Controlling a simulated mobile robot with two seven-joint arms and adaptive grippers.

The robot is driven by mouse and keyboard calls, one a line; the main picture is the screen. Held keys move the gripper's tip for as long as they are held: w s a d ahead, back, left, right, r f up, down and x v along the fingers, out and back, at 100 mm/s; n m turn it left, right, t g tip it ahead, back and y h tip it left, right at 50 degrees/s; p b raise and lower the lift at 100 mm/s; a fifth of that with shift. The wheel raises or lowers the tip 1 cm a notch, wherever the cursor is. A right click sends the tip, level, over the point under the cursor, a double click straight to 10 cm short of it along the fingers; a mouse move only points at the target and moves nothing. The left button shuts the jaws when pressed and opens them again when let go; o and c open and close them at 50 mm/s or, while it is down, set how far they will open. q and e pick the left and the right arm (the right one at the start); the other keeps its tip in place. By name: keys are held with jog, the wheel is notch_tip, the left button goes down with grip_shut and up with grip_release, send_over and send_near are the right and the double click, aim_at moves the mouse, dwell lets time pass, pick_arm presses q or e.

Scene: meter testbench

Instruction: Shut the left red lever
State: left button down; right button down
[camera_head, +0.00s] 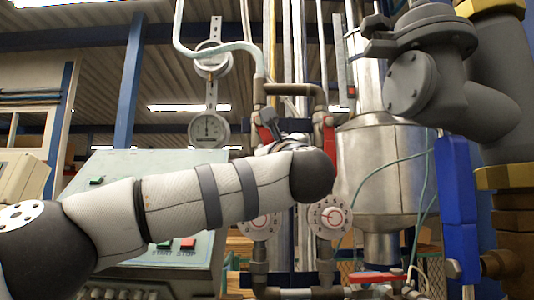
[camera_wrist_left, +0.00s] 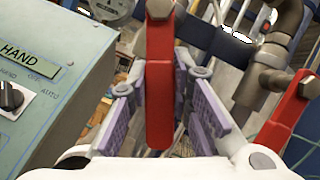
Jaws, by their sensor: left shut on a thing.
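The left red lever (camera_wrist_left: 160,95) hangs down between the purple-padded fingers of my left gripper (camera_wrist_left: 163,84) in the left wrist view. The fingers are shut on the lever, one on each side. In the head view the left red lever (camera_head: 265,137) shows as a small red strip beside my left gripper (camera_head: 270,122), which is partly hidden behind my wrist. The right red lever (camera_head: 329,138) hangs apart to the right, and it also shows in the left wrist view (camera_wrist_left: 283,118). My right gripper is in neither view.
Two round dials (camera_head: 329,217) sit below the levers. A gauge (camera_head: 209,130) hangs on the left. A control panel (camera_wrist_left: 45,75) stands close to the left. Vertical pipes, a metal tank (camera_head: 378,165) and a blue bar (camera_head: 457,205) crowd the right.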

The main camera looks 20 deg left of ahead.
pick_arm(q)
jog(key=shift+w+d+r+n+g+y, duration=0.15)
jog(key=shift+d+n+g+y, duration=0.1)
jog(key=shift+n, duration=0.4)
jog(key=shift+s+d+r+n+g+y, duration=0.15)
jog(key=shift+n+g, duration=0.1)
jog(key=shift+n, duration=0.4)
jog(key=shift+w, duration=0.1)
jog(key=c, duration=1.4)
grip_release()
jog(key=shift+d, duration=0.15)
jog(key=v, duration=1.2)
